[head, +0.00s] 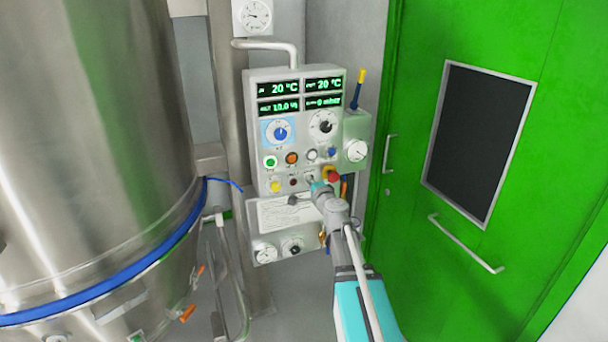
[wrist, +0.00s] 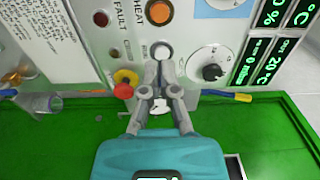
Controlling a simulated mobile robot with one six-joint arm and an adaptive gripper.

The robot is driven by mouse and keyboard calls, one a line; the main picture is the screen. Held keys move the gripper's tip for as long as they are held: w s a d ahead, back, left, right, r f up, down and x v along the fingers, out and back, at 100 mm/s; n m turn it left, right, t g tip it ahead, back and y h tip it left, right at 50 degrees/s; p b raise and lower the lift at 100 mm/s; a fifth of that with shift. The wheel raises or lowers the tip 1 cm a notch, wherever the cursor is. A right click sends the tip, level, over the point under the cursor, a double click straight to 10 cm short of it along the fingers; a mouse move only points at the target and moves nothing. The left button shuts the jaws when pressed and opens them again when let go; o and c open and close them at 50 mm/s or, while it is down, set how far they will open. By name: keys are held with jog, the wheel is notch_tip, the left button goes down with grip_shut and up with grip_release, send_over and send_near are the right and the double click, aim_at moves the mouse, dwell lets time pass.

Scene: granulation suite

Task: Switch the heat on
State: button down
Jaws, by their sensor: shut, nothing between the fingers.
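The control panel (head: 262,125) stands against the wall, with several round buttons. An orange button (wrist: 159,12) sits at the top of the wrist view; the word HEAT is printed beside it. It also shows in the head view (head: 291,158). A white button (wrist: 162,50) is next to it. My gripper (wrist: 162,72) is shut and empty, its fingertips close to the white button in the wrist view. I cannot tell whether they touch the panel. In the head view my gripper (head: 316,186) covers part of the lower panel. The button beyond the white one is hidden in the wrist view.
A red emergency stop (wrist: 122,90) on a yellow base lies just left of my fingers. A black dial (wrist: 212,72) is to their right. A large steel vessel (head: 90,150) stands left of the panel; a green door (head: 408,170) is to the right.

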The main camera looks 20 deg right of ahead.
aim_at(293, 158)
jog(key=w, duration=1.3)
jog(key=shift+w+a, duration=0.25)
jog(key=shift+w, duration=0.1)
jog(key=shift+w, duration=0.6)
jog(key=shift+w+r, duration=0.15)
jog(key=shift+r, duration=0.05)
jog(key=shift+w, duration=0.1)
jog(key=shift+r, duration=0.1)
jog(key=shift+s+f, duration=0.2)
jog(key=shift+s, duration=0.6)
jog(key=s, duration=1.3)
jog(key=shift+s+d, duration=0.2)
